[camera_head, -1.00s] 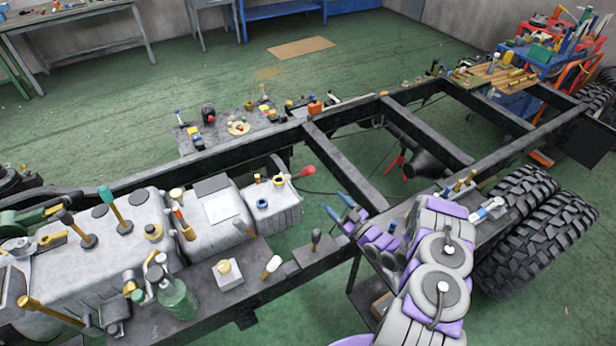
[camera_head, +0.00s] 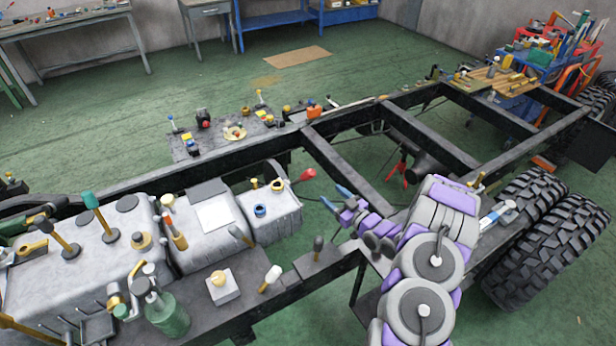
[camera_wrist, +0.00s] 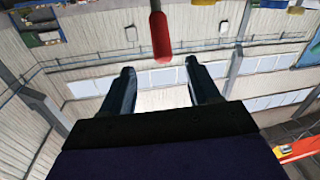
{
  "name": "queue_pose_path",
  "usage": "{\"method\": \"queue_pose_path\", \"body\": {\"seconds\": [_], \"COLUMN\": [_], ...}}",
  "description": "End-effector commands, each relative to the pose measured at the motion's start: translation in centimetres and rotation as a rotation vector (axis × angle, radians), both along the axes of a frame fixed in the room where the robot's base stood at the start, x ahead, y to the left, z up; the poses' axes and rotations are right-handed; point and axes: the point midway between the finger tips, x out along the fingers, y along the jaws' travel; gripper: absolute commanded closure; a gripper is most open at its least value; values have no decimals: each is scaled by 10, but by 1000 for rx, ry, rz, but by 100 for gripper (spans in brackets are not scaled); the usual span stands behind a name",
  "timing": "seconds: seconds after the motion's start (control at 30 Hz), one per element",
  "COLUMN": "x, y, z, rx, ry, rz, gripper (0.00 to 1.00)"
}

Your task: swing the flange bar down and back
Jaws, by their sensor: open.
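A lever with a red grip (camera_head: 305,175) sticks out to the right from the small grey housing (camera_head: 270,212); I take it to be the flange bar. Its red end also shows in the wrist view (camera_wrist: 160,38), at the top middle, pointing down between the fingers. My gripper (camera_head: 336,197) is open and empty, with blue fingers. In the head view it is just below and right of the red grip. In the wrist view both fingers (camera_wrist: 160,75) are spread, and the grip's tip appears slightly beyond them. No contact is visible.
The dark chassis frame (camera_head: 340,165) runs under my arm, with crossbeams to the right. Upright handles, a green bottle (camera_head: 168,315) and a knob block (camera_head: 222,287) crowd the left. Large tyres (camera_head: 545,225) stand at right. Green floor shows through the frame openings.

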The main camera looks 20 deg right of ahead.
Motion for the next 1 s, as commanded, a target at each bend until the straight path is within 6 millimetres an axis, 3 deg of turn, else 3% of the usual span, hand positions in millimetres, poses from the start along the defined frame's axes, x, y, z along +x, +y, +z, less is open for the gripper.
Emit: {"method": "queue_pose_path", "body": {"seconds": [0.6,0.8,1.0], "x": [100,120,127], "y": [39,45,46], "z": [-1,-1,0], "rx": [-2,2,2], "ry": [-2,-2,-2], "rz": [4,2,-1], "gripper": [39,39,39]}}
